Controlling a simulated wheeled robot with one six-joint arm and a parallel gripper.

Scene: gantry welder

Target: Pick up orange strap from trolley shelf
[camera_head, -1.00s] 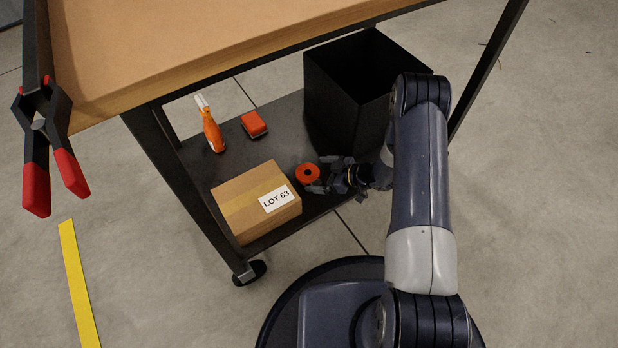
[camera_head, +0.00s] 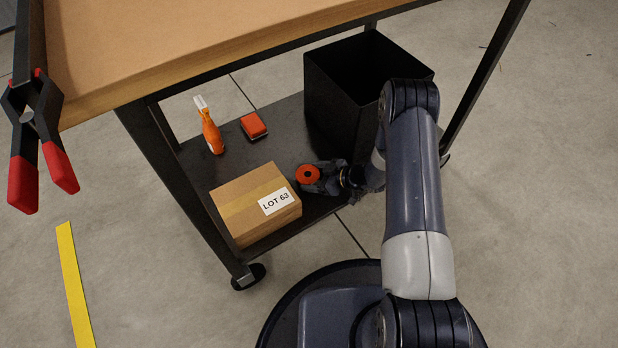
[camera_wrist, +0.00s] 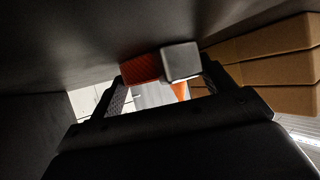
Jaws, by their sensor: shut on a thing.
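The orange strap (camera_head: 307,174) is a small roll with a dark centre, on the dark trolley shelf (camera_head: 275,146) just right of the cardboard box. In the wrist view, which looks upside down, the strap (camera_wrist: 141,69) shows as a ribbed orange band beside a grey block, probably its buckle (camera_wrist: 181,62). My gripper (camera_head: 313,178) reaches in from the right and is shut on the strap. In the wrist view, my gripper's fingers (camera_wrist: 168,84) lie on either side of it. I see no clear gap between strap and shelf.
The box labelled LOT 63 (camera_head: 238,211) stands close left of the strap. An orange spray bottle (camera_head: 211,134) and an orange-topped block (camera_head: 254,125) are behind. A black bin (camera_head: 330,95) stands at right. The wooden tabletop (camera_head: 200,45) overhangs the shelf.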

